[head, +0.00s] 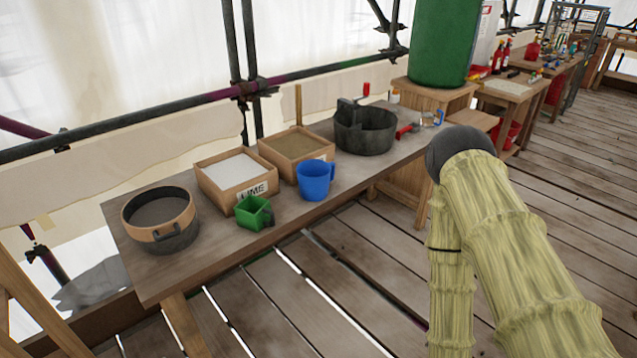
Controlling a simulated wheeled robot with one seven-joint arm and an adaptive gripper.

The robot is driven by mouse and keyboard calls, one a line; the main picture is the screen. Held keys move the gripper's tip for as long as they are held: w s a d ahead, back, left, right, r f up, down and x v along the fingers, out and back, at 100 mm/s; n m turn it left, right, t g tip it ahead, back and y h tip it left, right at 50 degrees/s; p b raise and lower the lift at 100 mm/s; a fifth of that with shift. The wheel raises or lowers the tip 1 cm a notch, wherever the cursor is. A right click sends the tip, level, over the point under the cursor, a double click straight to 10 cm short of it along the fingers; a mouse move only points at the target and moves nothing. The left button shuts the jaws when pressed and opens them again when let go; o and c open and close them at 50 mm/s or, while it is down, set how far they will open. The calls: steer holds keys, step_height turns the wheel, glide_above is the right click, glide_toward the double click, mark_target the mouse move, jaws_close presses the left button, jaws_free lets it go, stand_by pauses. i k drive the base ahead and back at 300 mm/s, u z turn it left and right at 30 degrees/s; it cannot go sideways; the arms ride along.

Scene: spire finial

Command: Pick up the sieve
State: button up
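The sieve (178,227) is at the left end of the wooden workbench. It is round, with a light wooden band and a dark mesh inside. Its lower part is dark grey, and I cannot tell whether that is the sieve itself or a pan under it. It sits level and nothing covers it. My gripper is not in view; only my arm in a pale yellow sleeve shows at the right, bent at a dark joint and well apart from the sieve.
On the bench (140,270), right of the sieve, stand a LIME box (238,185), a green scoop (254,212), a sand box (294,154), a blue mug (315,181) and a dark round pan (364,135). Scaffold poles run behind. The plank floor in front is clear.

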mark_target(158, 214)
steer(key=z, duration=2.7)
steer(key=k, duration=2.1)
steer(key=u, duration=2.4)
steer(key=i, duration=0.2)
steer(key=u, duration=0.15)
